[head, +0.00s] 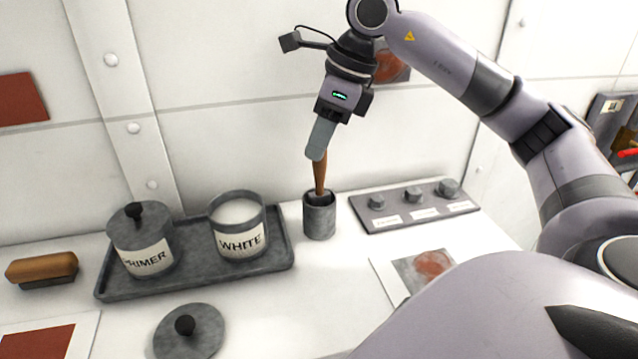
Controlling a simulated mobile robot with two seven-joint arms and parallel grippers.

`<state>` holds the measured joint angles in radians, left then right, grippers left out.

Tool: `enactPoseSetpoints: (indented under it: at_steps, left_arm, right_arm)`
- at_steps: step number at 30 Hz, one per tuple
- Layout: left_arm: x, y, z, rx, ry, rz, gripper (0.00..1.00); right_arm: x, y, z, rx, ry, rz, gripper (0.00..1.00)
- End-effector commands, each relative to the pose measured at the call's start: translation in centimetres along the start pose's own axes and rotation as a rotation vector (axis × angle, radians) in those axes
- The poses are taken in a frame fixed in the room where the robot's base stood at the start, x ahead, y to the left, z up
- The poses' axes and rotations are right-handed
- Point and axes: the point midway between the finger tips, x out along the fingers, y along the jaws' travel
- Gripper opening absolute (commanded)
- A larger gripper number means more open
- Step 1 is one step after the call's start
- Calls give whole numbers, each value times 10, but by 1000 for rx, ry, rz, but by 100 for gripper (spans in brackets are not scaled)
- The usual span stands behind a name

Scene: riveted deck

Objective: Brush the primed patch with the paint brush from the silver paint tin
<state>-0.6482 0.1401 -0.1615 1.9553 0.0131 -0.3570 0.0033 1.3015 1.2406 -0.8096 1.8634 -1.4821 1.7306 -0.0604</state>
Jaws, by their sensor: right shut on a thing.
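The paint brush (320,173) has a brown wooden handle and stands nearly upright with its lower end inside a small grey cup (319,222); its bristles are hidden. My right gripper (318,150) is shut on the top of the handle, above the cup. An open grey tin labelled WHITE (238,226) holds whitish paint. A lidded grey tin labelled PRIMER (142,240) stands to its left. A grey patch with a reddish spot (425,272) lies on a white sheet at the lower right, partly hidden by my arm. My left gripper is out of view.
Both tins stand on a dark grey tray (194,279). A loose round lid (189,331) lies in front, a wooden-backed block brush (42,269) at the left. A panel with several knobs (414,206) lies right of the cup. Rust-red patches show at lower left (38,341) and on the wall (20,99).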

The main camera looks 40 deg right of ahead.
Motion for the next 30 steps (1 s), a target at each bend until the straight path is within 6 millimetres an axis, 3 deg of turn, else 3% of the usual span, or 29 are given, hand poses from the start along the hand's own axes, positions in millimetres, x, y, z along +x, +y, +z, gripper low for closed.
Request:
enactPoseSetpoints:
  at_steps: [30]
  left_arm:
    - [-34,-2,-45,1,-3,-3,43]
  right_arm:
    - [-60,0,22,0,-1,0,0]
